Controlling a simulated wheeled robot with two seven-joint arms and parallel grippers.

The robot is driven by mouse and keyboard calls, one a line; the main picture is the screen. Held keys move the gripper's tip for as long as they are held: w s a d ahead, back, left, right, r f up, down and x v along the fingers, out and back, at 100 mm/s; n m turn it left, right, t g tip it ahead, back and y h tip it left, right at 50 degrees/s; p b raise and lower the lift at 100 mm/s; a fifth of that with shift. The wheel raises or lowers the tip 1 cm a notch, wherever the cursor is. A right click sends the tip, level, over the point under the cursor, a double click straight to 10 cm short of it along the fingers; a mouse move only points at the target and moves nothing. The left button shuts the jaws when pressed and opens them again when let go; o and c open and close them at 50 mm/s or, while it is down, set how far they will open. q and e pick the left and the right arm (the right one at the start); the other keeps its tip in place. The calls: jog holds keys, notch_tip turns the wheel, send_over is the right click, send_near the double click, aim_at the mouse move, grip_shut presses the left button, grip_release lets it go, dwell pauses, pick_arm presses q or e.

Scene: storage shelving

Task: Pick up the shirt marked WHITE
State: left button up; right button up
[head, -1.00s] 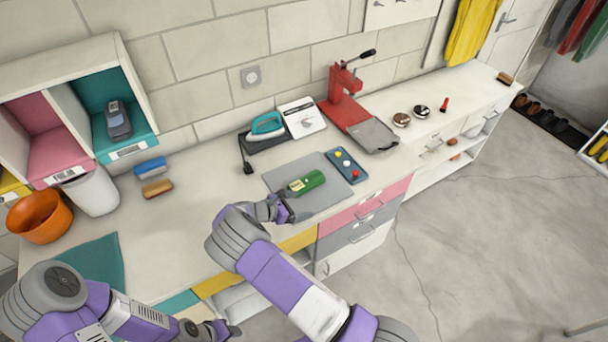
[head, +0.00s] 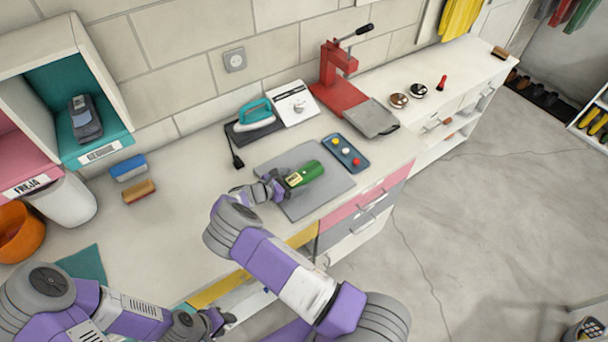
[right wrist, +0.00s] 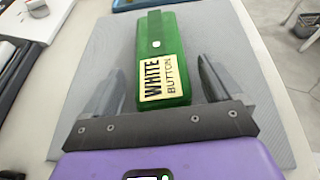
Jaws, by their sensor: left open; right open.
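A green item (head: 308,173) lies on a grey mat (head: 322,198) on the counter. Its label reads WHITE BUTTON in the right wrist view (right wrist: 162,78); it looks like a block, and I cannot tell that it is a folded shirt. My right gripper (head: 277,184) is at its labelled left end. In the right wrist view the open fingers (right wrist: 163,72) stand on either side of that end, with gaps on both sides. My left gripper (head: 220,321) is open and empty, low by the counter's front.
A blue panel with coloured buttons (head: 345,153) lies beside the mat. The counter between brushes and mat is clear.

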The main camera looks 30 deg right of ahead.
jog(key=shift+w+d+f, duration=0.15)
jog(key=shift+d+f, duration=0.1)
jog(key=shift+d, duration=0.35)
jog(key=c, duration=1.1)
